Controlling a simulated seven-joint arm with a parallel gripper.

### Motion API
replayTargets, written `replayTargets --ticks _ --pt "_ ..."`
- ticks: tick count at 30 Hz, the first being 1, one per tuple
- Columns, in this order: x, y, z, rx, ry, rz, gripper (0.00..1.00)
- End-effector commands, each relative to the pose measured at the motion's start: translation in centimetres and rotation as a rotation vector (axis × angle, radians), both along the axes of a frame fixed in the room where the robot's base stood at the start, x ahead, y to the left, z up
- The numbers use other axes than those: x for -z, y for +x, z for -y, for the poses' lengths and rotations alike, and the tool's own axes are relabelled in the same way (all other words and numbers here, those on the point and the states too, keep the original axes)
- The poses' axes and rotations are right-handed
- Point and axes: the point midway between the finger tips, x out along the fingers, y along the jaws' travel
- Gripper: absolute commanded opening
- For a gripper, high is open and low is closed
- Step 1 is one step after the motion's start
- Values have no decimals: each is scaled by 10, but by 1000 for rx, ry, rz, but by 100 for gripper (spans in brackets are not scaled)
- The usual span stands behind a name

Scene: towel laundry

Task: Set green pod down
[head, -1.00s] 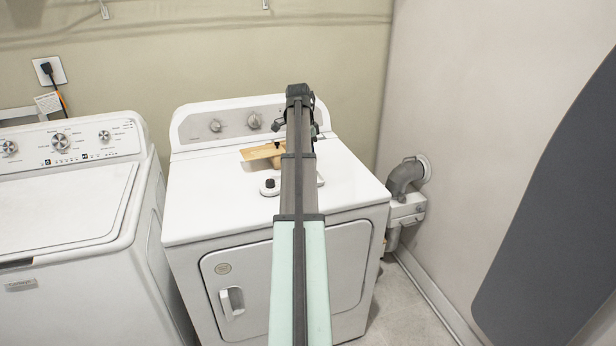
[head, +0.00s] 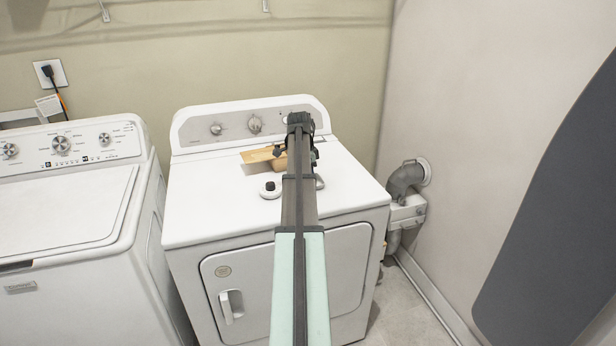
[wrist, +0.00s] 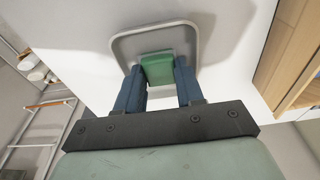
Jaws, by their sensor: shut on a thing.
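The green pod (wrist: 158,69) is a small green block between the two blue fingertips of my gripper (wrist: 160,80) in the wrist view. My gripper is shut on it. In the wrist view the pod overlaps a shallow tray with a rounded grey rim (wrist: 117,52); I cannot tell whether they touch. In the head view my gripper (head: 301,150) is over the white dryer top (head: 215,210), and my arm hides the pod. A bit of the tray's rim (head: 320,182) shows to the right of my arm.
A wooden box (head: 257,156) stands behind and left of my arm on the dryer; it also shows in the wrist view (wrist: 290,50). The dryer's left top is clear.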

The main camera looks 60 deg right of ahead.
Motion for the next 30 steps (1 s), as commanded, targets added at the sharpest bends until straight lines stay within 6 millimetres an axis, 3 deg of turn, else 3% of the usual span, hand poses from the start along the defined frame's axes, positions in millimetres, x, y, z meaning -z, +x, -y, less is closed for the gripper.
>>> replayTargets --ticks 3,4,6,19,30 --pt "3 0 0 0 1 -1 8" --pt "3 0 0 0 0 0 40" --pt "3 0 0 0 0 0 47" --pt "-8 1 0 0 -1 1 48" --pt "-71 8 -7 0 -1 0 48"
